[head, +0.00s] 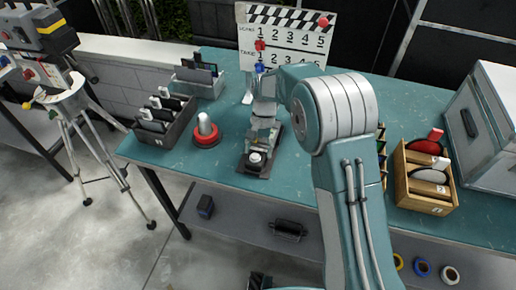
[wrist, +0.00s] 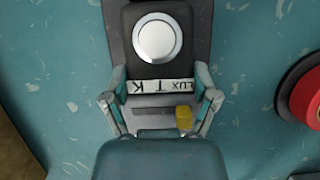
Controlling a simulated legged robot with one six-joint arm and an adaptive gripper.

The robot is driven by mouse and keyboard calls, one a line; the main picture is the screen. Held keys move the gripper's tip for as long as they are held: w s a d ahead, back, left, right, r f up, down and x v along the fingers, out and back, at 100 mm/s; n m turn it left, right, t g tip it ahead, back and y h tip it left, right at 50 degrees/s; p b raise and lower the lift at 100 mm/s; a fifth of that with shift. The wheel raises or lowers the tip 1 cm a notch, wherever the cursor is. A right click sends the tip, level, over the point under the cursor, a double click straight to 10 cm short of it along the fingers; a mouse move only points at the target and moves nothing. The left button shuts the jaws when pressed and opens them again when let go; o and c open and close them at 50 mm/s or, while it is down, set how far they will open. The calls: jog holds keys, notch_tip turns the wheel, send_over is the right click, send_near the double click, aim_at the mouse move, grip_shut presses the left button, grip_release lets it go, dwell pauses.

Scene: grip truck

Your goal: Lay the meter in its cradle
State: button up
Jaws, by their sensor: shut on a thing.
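The meter (wrist: 160,72) is a dark body with a round white dome, a pale label strip and a yellow button. It also shows in the head view (head: 256,158), low at the table's front. My gripper (wrist: 161,88) has one finger on each side of the meter, near the label, and is shut on it; it also shows in the head view (head: 262,138). The dark cradle (head: 242,166) is under the meter on the table, and its edge shows beside the meter in the wrist view (wrist: 113,28). I cannot tell whether the meter touches the cradle's floor.
A red-based lamp with a white dome (head: 206,131) stands left of the cradle. A dark box of slotted items (head: 165,118) and a grey bin (head: 198,82) are farther left. A clapperboard (head: 288,36) stands behind. A wooden box (head: 425,178) and a grey case (head: 484,130) are right.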

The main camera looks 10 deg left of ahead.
jog(key=o, duration=1.2)
jog(key=v, duration=1.1)
jog(key=shift+w+f, duration=0.1)
jog(key=shift+w+r, duration=0.15)
jog(key=shift+r, duration=0.35)
